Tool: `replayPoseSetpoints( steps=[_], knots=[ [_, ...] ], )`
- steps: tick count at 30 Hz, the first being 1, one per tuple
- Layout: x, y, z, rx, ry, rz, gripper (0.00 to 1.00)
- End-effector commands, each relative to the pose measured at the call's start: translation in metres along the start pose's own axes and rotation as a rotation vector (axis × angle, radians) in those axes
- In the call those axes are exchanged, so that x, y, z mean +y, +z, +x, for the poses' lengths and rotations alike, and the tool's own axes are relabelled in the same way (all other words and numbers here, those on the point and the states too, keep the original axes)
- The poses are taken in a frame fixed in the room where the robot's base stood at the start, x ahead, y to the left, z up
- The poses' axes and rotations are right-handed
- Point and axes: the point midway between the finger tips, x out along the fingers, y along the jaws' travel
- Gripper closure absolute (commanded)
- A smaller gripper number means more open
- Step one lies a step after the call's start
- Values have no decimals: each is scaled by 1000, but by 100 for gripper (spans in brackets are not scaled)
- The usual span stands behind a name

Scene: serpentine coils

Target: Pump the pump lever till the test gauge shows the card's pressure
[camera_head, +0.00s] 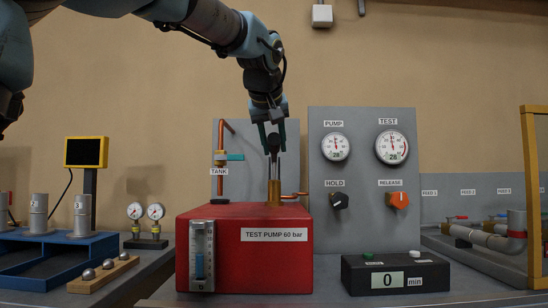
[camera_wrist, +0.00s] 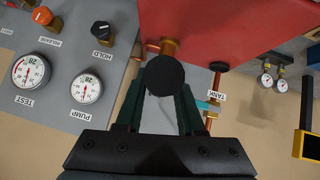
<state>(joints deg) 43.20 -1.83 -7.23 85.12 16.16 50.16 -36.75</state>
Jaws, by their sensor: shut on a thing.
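The pump lever (camera_head: 274,143) stands upright from a brass post (camera_head: 274,193) on top of the red test pump (camera_head: 205,216). My gripper (camera_head: 273,136) comes down from above and is shut on the lever's top. In the wrist view, the lever's round black knob (camera_wrist: 164,76) sits between the fingers and hides part of what lies below. The test gauge (camera_head: 392,147) is on the grey panel, right of the pump gauge (camera_head: 336,147). I see no pressure card.
The hold knob (camera_head: 339,201) and orange release knob (camera_head: 397,200) are under the gauges. A black timer (camera_head: 388,280) reads 0 min. A tank valve (camera_head: 235,157) stands behind the pump. Pipes (camera_head: 486,238) lie right; a blue rack (camera_head: 45,270) and two small gauges (camera_head: 145,211) stand left.

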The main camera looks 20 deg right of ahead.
Motion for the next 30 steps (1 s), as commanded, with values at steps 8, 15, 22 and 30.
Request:
replayPoseSetpoints(
  steps=[8,15,22,30],
  knots=[
    [-6,21,16,78,11,9,100],
    [-7,24,20,109,16,13,100],
    [-7,26,21,112,15,15,100],
    [-7,27,23,107,13,16,100]
  ],
)
